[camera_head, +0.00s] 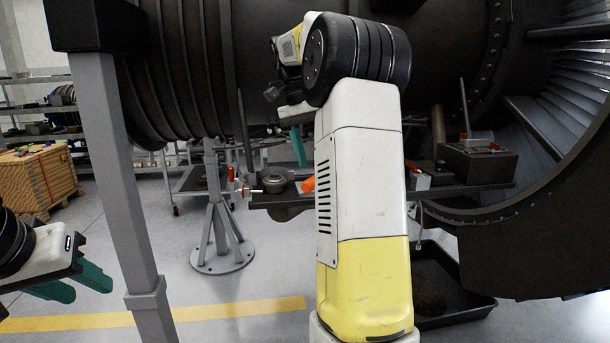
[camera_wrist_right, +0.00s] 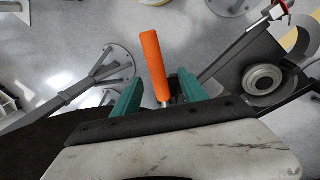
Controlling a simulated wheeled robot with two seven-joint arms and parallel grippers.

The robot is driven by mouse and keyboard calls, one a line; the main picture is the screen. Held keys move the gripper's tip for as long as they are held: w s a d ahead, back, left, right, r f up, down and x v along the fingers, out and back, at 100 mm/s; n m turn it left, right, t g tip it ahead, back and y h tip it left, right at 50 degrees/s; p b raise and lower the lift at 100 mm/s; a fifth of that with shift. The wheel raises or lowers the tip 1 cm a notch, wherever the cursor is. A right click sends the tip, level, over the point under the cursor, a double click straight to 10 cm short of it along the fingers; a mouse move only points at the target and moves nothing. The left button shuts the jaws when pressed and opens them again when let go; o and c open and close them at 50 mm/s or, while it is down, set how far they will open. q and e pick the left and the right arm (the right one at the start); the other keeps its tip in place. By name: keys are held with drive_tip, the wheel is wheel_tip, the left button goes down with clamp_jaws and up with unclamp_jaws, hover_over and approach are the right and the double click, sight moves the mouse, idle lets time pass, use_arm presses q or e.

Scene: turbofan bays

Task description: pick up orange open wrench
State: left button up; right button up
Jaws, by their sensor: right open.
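An orange handle (camera_wrist_right: 153,62) with a short metal shank shows in the right wrist view; the orange part also shows in the head view (camera_head: 308,184) at the tray edge, beside my right arm. I cannot tell whether it is the open wrench, as its far end is hidden. My right gripper (camera_wrist_right: 160,95) is open, with one teal finger on each side of the shank in that view; I see no clear contact. In the head view its teal fingers (camera_head: 298,146) hang above the tray. My left gripper (camera_head: 75,284) is open and empty at the lower left.
The tool tray (camera_head: 456,189) holds a round metal part (camera_head: 274,179) and a dark box (camera_head: 477,163). The large dark engine (camera_head: 190,70) stands close above. A grey post (camera_head: 112,170) stands at the left. A wooden crate (camera_head: 38,178) is farther back.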

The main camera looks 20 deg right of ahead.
sight(308, 186)
drive_tip(key=shift+s+x, duration=0.15)
drive_tip(key=shift+x, duration=1.35)
drive_tip(key=shift+s+x, duration=0.2)
drive_tip(key=shift+x, duration=1.25)
drive_tip(key=shift+a, duration=0.1)
clamp_jaws()
